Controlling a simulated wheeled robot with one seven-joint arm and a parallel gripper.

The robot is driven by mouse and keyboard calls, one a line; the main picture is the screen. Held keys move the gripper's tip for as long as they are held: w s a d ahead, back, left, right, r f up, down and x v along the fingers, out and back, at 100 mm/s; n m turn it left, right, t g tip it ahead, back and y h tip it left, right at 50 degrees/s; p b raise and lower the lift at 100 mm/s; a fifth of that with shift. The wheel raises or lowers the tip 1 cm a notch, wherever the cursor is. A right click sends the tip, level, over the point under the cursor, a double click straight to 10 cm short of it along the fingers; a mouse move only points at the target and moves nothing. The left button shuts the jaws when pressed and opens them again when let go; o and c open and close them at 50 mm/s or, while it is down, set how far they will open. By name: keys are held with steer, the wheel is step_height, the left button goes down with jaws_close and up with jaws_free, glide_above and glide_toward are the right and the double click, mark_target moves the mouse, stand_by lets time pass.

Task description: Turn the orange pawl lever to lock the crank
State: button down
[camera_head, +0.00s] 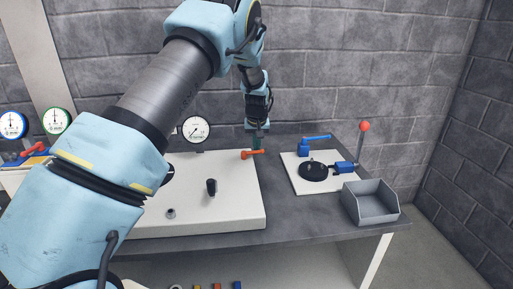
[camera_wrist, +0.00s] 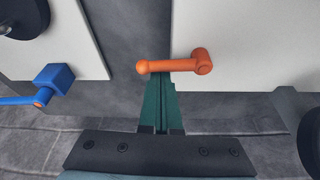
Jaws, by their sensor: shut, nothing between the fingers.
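The orange pawl lever (camera_head: 252,154) stands at the right back edge of the white base plate (camera_head: 225,215). In the wrist view the orange lever (camera_wrist: 175,66) lies nearly level, with its round hub at the right and its knob end at the left, sticking out past the plate edge. My gripper (camera_head: 258,146) is shut and empty, with its green fingers (camera_wrist: 161,85) right at the lever's arm; whether they touch it I cannot tell. A black crank knob (camera_head: 211,187) stands on the plate. My arm hides the plate's left part.
A grey open bin (camera_head: 371,203) sits at the table's right edge. A dial gauge (camera_head: 196,129) stands behind the plate.

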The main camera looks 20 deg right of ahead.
steer(key=shift+s, duration=0.1)
steer(key=m+b, duration=0.1)
steer(key=s+m+b, duration=0.1)
steer(key=m+h+b, duration=0.1)
steer(key=m, duration=0.1)
steer(key=shift+s+a+f+g, duration=0.1)
steer(key=shift+s+a+g, duration=0.05)
steer(key=shift+a+g, duration=0.15)
steer(key=m, duration=0.1)
steer(key=s+m+b, duration=0.1)
steer(key=m, duration=0.1)
steer(key=a+m+g+h, duration=0.1)
steer(key=shift+s+a+m, duration=0.1)
steer(key=shift+s+m, duration=0.2)
steer(key=shift+s, duration=0.05)
steer(key=m, duration=0.1)
steer(key=a+m+g, duration=0.1)
steer(key=m, duration=0.1)
steer(key=shift+s+a+m, duration=0.15)
steer(key=shift+s+m, duration=0.15)
steer(key=shift+s, duration=0.1)
steer(key=m, duration=0.1)
steer(key=a+m+g, duration=0.1)
steer(key=m, duration=0.1)
steer(key=shift+s+a+m, duration=0.2)
steer(key=shift+m, duration=0.1)
steer(key=shift+a, duration=0.3)
steer(key=shift+w, duration=0.1)
